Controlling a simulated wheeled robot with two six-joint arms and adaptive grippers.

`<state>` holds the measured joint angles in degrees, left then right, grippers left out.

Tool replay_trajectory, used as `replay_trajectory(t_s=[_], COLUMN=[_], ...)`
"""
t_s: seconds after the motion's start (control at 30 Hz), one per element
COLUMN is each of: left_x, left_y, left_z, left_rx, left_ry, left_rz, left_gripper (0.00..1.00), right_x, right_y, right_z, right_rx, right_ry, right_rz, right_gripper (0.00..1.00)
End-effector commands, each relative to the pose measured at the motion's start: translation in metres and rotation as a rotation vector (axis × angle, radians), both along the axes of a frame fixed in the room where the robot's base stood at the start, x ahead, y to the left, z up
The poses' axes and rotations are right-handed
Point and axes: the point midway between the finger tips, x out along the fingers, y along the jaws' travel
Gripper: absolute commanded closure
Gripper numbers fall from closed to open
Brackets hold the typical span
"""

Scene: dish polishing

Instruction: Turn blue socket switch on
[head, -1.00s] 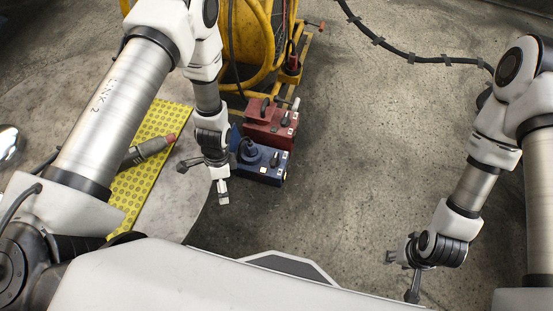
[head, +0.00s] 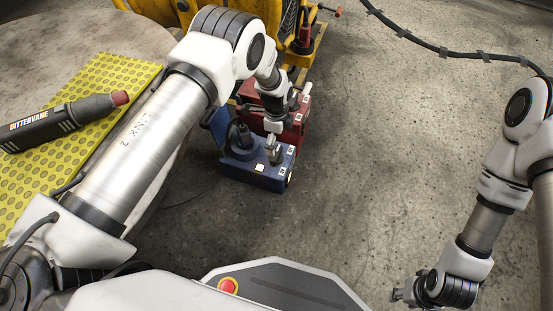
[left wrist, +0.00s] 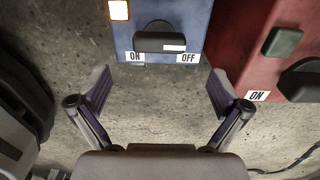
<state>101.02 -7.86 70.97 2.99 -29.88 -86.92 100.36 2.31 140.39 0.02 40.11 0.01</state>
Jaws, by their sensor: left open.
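The blue socket box (head: 243,178) stands on the floor, with a dark plug in its left part. In the left wrist view the blue box (left wrist: 190,14) shows a black rotary switch (left wrist: 160,40) between ON and OFF labels. The knob lies crosswise, its white mark toward OFF. A square lamp (left wrist: 118,10) on the box looks bright. My left gripper (head: 273,152) is over the box's right part in the head view. In the left wrist view it (left wrist: 158,86) is open and empty, with the switch ahead between its fingers. My right gripper (head: 402,292) is low at the right, partly cut off.
A red socket box (head: 297,103) stands close behind the blue one, with its own switch (left wrist: 304,80). A yellow reel frame (head: 180,10) is behind. A round table (head: 70,35) with a yellow mat and a dark bottle (head: 60,124) is left.

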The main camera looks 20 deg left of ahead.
Motion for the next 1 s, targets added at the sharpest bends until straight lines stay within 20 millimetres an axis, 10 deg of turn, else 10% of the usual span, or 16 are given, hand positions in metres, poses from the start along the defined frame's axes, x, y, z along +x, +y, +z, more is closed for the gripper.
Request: replay_trajectory(t_s=[0.3, 0.63, 0.8, 1.0], left_x=[-0.001, -0.001, -0.001, -0.001], left_y=[0.001, 0.001, 0.001, 0.001], left_z=[-0.062, -0.07, -0.07, -0.07], left_rx=[0.0, 0.0, 0.0, 0.0], left_ry=[0.002, 0.001, 0.002, 0.002], left_rz=[0.001, 0.002, 0.002, 0.002], left_gripper=[0.0, 0.0, 0.57, 0.58], right_x=[0.001, 0.002, 0.002, 0.002], right_y=[-0.001, -0.001, -0.001, -0.001], right_z=[-0.036, -0.038, -0.038, -0.038], right_rx=[-0.001, -0.001, -0.001, -0.001], right_ry=[-0.004, -0.006, -0.005, -0.005], right_rz=[-0.007, -0.009, -0.009, -0.009], right_gripper=[0.6, 0.6, 0.6, 0.6])
